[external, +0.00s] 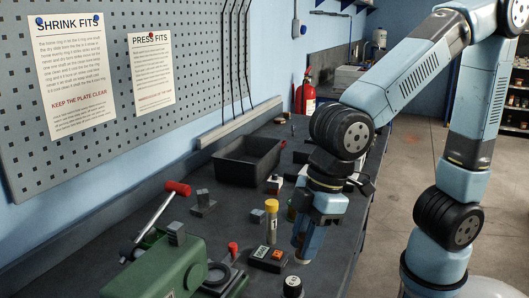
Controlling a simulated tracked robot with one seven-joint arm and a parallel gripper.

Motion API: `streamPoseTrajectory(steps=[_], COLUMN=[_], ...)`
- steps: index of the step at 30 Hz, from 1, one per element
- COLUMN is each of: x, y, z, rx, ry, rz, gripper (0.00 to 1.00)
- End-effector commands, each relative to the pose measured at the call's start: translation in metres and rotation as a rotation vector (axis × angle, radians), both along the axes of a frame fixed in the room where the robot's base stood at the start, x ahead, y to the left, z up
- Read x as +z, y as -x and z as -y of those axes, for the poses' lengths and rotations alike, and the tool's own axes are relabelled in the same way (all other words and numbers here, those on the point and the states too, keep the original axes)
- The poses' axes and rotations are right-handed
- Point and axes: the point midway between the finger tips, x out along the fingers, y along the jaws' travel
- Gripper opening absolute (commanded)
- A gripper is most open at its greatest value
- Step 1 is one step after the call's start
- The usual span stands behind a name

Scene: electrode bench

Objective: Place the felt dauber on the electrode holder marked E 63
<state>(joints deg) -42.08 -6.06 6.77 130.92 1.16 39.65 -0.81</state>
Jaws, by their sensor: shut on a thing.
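My gripper (306,246) points down over the right front part of the dark bench, its blue fingers close together. It is shut on a small pale thing (301,261) at the fingertips. Most of that thing is hidden by the fingers, so I cannot tell for sure that it is the felt dauber. A dark block with a pale label and an orange top (268,258) sits just left of the fingertips. A round black piece with a white face (292,286) stands below them in the picture. The markings are too small to read, so I cannot tell which holder is E 63.
A yellow-capped tube (271,222) stands upright close left of my gripper. A green machine with a red-knobbed lever (160,262) fills the front left. A black open bin (248,162) lies farther back. Small grey blocks (203,203) stand between.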

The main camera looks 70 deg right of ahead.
Motion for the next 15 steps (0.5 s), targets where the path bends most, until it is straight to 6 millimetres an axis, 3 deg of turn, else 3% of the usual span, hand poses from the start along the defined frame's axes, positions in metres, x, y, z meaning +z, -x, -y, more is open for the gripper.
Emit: streamPoseTrajectory(steps=[11,15], x=[-0.020,-0.038], y=[-0.013,-0.013], z=[-0.009,-0.010], rx=[-0.001,0.001], ry=[0.001,0.002], rz=[-0.001,-0.002], gripper=[0.00,0.00])
